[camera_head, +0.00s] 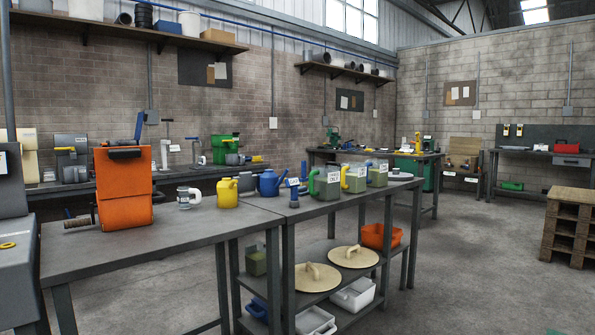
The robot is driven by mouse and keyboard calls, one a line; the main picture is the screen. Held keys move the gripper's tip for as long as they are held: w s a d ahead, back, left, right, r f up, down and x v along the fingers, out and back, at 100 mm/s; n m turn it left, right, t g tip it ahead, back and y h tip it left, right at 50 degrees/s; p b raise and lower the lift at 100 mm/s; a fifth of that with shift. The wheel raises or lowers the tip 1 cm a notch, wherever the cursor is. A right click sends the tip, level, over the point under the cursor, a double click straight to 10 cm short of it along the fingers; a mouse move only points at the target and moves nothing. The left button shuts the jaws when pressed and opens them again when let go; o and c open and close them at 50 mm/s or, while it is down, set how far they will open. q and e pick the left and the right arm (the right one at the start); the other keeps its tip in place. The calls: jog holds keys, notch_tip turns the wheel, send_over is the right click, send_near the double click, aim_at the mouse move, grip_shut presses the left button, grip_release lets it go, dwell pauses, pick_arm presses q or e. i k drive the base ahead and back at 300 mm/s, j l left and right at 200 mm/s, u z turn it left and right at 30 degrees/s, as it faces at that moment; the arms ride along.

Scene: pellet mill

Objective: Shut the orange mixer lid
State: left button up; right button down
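The orange mixer (125,185) stands on the near grey table at the left, with a crank with a wooden handle (78,221) low on its left side. A dark piece (125,153) lies across its top. A thin, dark, bluish upright piece (138,127) stands above the top; it looks like a raised lid seen edge-on, but I cannot tell for sure. The inside of the mixer is hidden. Neither of my grippers is in view.
A grey-white mug (185,199), a yellow jug (227,193) and a blue watering can (269,183) stand right of the mixer. Green jugs (326,183) stand further right. The table front (150,243) is clear. A pallet stack (570,228) stands at the far right.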

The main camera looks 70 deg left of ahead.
aim_at(120, 171)
jog(key=u, duration=0.4)
jog(key=i+u, duration=0.1)
jog(key=u, duration=0.3)
jog(key=l+u, duration=0.1)
jog(key=u, duration=0.3)
jog(key=i+u, duration=0.1)
jog(key=u, duration=0.3)
